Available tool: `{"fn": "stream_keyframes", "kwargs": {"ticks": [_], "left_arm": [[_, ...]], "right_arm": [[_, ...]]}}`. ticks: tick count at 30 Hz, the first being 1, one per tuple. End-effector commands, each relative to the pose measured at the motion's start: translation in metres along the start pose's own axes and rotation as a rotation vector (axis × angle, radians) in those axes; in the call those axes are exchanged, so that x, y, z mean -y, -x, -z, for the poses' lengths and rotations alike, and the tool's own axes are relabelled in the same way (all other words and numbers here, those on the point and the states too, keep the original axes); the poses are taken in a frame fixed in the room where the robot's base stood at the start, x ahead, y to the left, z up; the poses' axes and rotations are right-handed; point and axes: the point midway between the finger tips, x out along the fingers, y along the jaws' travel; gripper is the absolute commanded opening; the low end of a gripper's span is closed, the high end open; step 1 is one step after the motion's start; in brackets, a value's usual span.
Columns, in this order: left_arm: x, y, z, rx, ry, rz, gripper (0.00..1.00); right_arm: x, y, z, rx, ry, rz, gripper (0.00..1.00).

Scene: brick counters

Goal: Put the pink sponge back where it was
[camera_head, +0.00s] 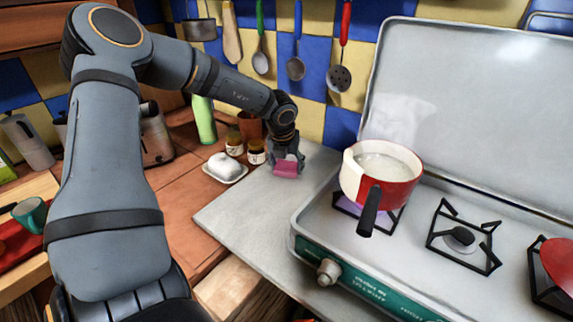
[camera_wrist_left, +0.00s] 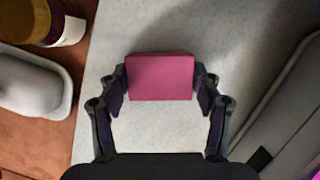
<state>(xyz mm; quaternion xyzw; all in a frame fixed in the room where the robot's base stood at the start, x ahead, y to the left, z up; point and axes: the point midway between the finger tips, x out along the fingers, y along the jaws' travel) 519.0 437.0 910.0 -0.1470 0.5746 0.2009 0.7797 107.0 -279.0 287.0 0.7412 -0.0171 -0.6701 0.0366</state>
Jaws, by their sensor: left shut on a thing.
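The pink sponge (camera_head: 286,168) is at the tip of my left gripper (camera_head: 287,160), over the grey slab left of the stove. In the left wrist view the sponge (camera_wrist_left: 160,77) sits between the two fingers of my left gripper (camera_wrist_left: 160,88), which are shut on its left and right sides. I cannot tell whether the sponge touches the slab or is just above it. My right gripper is in neither view.
A white dish (camera_head: 225,168) with a white lump stands left of the gripper, beside small jars (camera_head: 256,152). The stove (camera_head: 330,225) with a red pot (camera_head: 398,185) is to the right. The front of the grey slab (camera_head: 250,220) is clear.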

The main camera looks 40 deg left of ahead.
Motion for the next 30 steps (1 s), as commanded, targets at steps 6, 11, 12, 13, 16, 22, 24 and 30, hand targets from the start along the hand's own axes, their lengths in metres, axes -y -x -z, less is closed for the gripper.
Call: {"fn": "stream_keyframes", "kwargs": {"ticks": [6, 11, 12, 13, 16, 22, 24, 30], "left_arm": [[0.000, -0.004, 0.001, 0.000, 0.001, 0.001, 0.35], [0.000, -0.002, 0.001, 0.000, 0.001, 0.000, 0.81], [0.000, -0.002, 0.001, 0.000, 0.001, 0.000, 0.87], [0.000, -0.002, 0.001, 0.000, 0.001, 0.000, 0.88], [0.000, -0.002, 0.001, 0.000, 0.001, 0.000, 0.88], [0.000, -0.001, 0.001, 0.000, 0.001, 0.000, 0.88], [0.000, 0.003, -0.001, -0.001, 0.000, 0.000, 0.88], [0.001, 0.042, -0.002, 0.006, 0.002, 0.004, 0.88]], "right_arm": [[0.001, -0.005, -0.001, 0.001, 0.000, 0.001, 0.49], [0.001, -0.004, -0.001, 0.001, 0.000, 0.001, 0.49], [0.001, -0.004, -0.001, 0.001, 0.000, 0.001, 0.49], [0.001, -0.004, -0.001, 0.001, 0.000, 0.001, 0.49], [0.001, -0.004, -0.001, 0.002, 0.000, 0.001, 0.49], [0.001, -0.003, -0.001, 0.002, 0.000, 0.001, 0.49], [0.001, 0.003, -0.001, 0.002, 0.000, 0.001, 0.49], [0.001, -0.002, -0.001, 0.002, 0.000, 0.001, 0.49]]}}
